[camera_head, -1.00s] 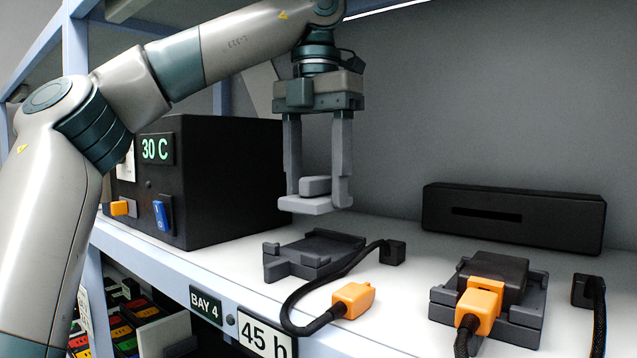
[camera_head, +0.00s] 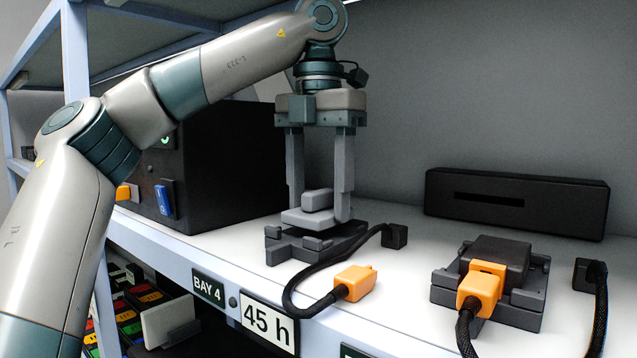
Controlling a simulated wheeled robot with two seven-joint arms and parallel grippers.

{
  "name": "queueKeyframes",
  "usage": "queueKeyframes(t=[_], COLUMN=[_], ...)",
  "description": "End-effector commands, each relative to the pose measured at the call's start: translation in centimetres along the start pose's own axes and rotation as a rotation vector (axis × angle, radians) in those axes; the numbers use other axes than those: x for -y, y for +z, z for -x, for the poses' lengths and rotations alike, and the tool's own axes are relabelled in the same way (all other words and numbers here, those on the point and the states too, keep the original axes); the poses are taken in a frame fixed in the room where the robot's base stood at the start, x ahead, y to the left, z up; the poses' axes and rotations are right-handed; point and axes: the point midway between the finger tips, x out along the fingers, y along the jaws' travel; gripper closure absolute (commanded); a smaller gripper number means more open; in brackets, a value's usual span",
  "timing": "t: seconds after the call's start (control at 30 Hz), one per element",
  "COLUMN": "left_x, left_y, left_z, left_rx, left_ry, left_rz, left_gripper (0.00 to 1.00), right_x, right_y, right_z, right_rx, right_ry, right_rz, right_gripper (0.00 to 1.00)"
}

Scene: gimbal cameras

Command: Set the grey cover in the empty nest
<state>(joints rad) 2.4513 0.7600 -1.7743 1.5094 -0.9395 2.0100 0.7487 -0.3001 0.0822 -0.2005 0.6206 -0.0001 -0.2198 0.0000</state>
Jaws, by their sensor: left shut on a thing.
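The light grey cover (camera_head: 310,217) is a flat plate with a raised block on top. My left gripper (camera_head: 320,205) points straight down and is shut on the cover's raised block. It holds the cover right over the empty nest (camera_head: 290,246), a dark grey cradle with raised corner stops on the shelf. The cover hides part of the nest's top, and I cannot tell whether they touch. The right gripper is not in view.
An orange plug (camera_head: 353,282) on a black cable lies just right of the empty nest. A second nest (camera_head: 520,308) holds a dark block (camera_head: 500,258) with an orange plug (camera_head: 480,289). A black slotted bar (camera_head: 515,204) stands behind. A black box (camera_head: 215,165) stands left.

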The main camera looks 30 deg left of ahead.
Motion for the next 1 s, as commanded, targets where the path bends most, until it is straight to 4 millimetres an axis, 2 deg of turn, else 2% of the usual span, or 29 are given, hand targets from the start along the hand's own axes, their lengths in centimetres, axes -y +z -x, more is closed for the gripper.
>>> queueKeyframes(t=[1.0], left_x=[0.02], left_y=[-0.02], left_z=[-1.14], left_rx=[0.001], left_ry=[0.000], left_rz=[0.000], left_gripper=[0.67], right_x=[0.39], right_y=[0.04], right_z=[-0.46], right_rx=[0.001], right_ry=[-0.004], right_rz=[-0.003], right_gripper=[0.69])
